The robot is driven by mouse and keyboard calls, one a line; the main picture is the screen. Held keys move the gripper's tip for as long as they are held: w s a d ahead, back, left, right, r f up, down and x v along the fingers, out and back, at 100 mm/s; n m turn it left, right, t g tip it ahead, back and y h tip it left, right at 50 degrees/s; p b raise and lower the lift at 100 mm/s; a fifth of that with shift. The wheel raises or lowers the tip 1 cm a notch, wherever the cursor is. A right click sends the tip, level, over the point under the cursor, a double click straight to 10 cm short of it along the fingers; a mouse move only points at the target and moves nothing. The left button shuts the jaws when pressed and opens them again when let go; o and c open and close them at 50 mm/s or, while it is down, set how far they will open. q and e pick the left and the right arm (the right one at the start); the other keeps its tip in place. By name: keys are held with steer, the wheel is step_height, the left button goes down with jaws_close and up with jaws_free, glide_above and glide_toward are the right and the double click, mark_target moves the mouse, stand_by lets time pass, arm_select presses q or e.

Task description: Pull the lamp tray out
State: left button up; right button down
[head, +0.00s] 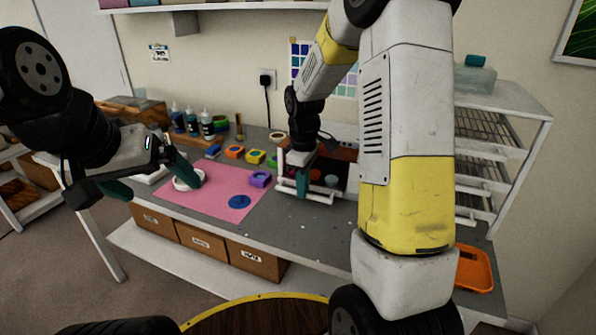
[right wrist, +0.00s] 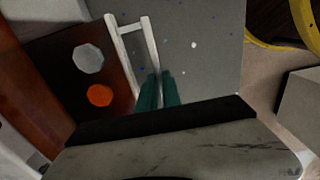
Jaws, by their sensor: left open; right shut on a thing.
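The lamp tray (right wrist: 65,50) is a dark flat tray with a white bar handle (right wrist: 150,45) at its front. A pale grey piece (right wrist: 88,58) and an orange disc (right wrist: 99,95) lie on it. In the head view the handle (head: 290,187) sticks out in front of the dark lamp box (head: 345,153). My right gripper (right wrist: 159,88) is shut on the handle's bar; its fingers also show in the head view (head: 302,188). How far the tray is out is hard to tell.
A wire rack (head: 480,150) and an orange tray (head: 474,268) are at the right. The grey bench top (head: 310,235) before the handle is mostly clear.

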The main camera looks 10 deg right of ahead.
steer(key=s+a, duration=0.4)
steer(key=s, duration=0.1)
steer(key=s+a, duration=0.1)
steer(key=s, duration=0.2)
steer(key=shift+s+a, duration=0.2)
steer(key=shift+a, duration=0.2)
steer(key=c, duration=1.5)
jaws_free()
steer(key=shift+r, duration=3.9)
steer(key=shift+r, duration=0.1)
steer(key=s+d+r+m+t, duration=0.1)
steer(key=s+r+m+t, duration=0.1)
steer(key=s+r+m, duration=0.1)
steer(key=s+d+r+m+t+y, duration=0.1)
steer(key=s+d+r+m+t, duration=0.1)
steer(key=s+r+m, duration=0.2)
steer(key=s+d+r+m+t+y, duration=0.1)
steer(key=s+d+r+m+t, duration=0.1)
steer(key=s+r+m, duration=0.1)
steer(key=shift+s+d+r+m, duration=0.15)
steer(key=shift+s+r, duration=0.2)
steer(key=shift+s, duration=0.2)
steer(key=shift+s+d+r+m, duration=0.1)
steer(key=shift+s+r+m, duration=0.05)
steer(key=shift+s+r, duration=0.3)
